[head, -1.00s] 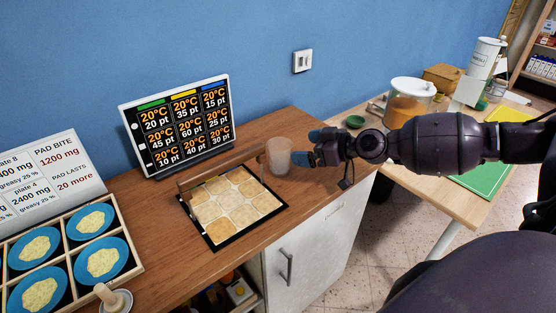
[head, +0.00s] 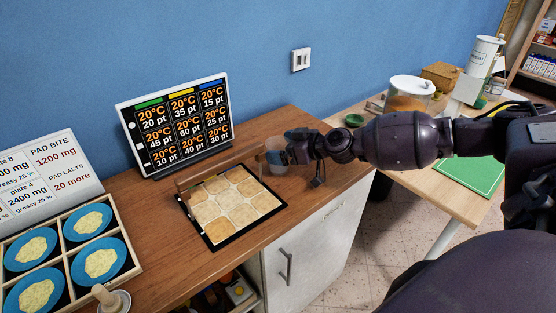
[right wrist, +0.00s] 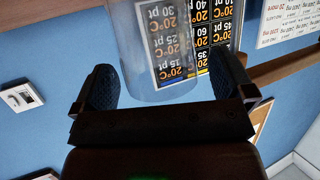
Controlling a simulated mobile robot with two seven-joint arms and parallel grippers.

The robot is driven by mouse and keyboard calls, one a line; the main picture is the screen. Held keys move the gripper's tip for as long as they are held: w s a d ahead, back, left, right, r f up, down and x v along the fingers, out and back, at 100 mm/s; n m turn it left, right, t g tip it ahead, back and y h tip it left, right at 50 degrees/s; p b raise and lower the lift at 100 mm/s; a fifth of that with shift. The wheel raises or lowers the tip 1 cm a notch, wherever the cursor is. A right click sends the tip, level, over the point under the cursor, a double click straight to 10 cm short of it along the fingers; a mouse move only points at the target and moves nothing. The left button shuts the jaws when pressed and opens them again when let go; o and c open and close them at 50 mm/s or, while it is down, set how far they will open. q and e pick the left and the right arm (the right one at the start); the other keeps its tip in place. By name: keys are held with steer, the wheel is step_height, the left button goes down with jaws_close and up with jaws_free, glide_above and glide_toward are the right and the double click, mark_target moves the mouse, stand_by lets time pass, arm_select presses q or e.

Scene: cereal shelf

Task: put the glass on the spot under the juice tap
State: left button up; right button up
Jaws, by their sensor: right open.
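A clear glass (head: 272,153) stands upright on the wooden counter, just right of the tile board. My right gripper (head: 289,151) is open and reaches in from the right at the glass. In the right wrist view, the see-through glass (right wrist: 150,45) lies between the two spread dark fingers of the gripper (right wrist: 163,78). The fingers sit on either side of it, and a gap shows on the right; I cannot tell if the left one touches. I cannot make out a juice tap or its spot. My left gripper is not in view.
A board with light square tiles (head: 231,203) and a wooden bar lies left of the glass. A number display (head: 178,125) stands behind it. A compartment tray with blue plates (head: 66,250) is at the left. A lower wooden table (head: 452,194) is at the right.

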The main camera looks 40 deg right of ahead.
steer(key=shift+x, duration=0.75)
steer(key=c, duration=1.1)
steer(key=shift+r, duration=0.15)
